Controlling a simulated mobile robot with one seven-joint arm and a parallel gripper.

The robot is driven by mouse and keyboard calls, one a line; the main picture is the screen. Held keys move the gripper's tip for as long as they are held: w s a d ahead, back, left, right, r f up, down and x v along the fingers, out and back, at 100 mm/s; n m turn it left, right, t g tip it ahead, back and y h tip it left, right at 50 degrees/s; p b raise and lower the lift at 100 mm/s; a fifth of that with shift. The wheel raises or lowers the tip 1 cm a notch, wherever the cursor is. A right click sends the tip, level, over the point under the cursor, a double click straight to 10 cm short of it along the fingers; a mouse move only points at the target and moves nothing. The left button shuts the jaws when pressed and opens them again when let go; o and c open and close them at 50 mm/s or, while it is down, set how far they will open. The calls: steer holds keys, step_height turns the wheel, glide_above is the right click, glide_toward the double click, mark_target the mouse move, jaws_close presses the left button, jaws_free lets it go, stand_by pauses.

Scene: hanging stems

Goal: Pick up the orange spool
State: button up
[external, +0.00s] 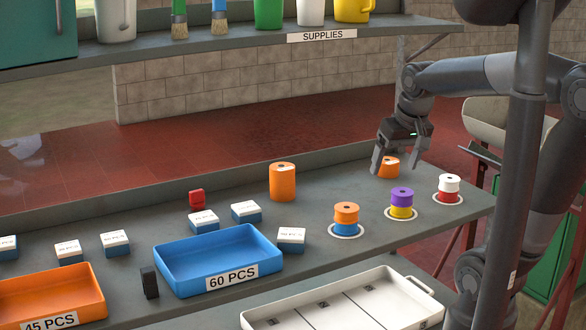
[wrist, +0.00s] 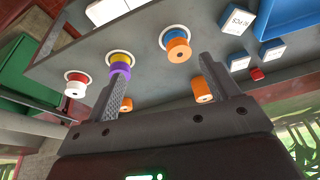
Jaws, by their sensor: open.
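The orange spool (external: 346,210) sits on top of a blue spool (external: 345,229) inside a white ring on the bench. In the wrist view the orange spool (wrist: 178,50) shows with the blue spool (wrist: 172,35) behind it, beyond the gap between my fingertips. My gripper (external: 398,160) is open and empty above the back of the bench, behind and to the right of the orange spool and apart from it. Both fingers of my gripper (wrist: 162,68) show in the wrist view.
A purple-on-yellow stack (external: 402,202) and a white-on-red stack (external: 448,188) stand to the right. An orange canister (external: 282,183) stands left; another orange object (external: 390,167) is partly hidden by my gripper. A blue tray (external: 184,281) lies front-left. A supplies shelf (external: 240,42) hangs above.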

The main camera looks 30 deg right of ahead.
steer(key=w+a+f+m+g, duration=0.1)
steer(key=w+f+m+g, duration=0.1)
steer(key=w, duration=0.7)
steer(key=g, duration=0.2)
glide_above(347, 207)
step_height(347, 207, down, 4)
steer(key=shift+m, duration=0.4)
steer(key=f, duration=0.5)
steer(key=shift+w+a, duration=0.2)
steer(key=shift+w, duration=0.05)
steer(key=shift+s+d+f, duration=0.1)
steer(key=shift+s+f, duration=0.05)
steer(key=shift+f, duration=1.2)
steer(key=shift+s+d+f, duration=0.1)
steer(key=shift+f, duration=1.25)
steer(key=c, duration=1.1)
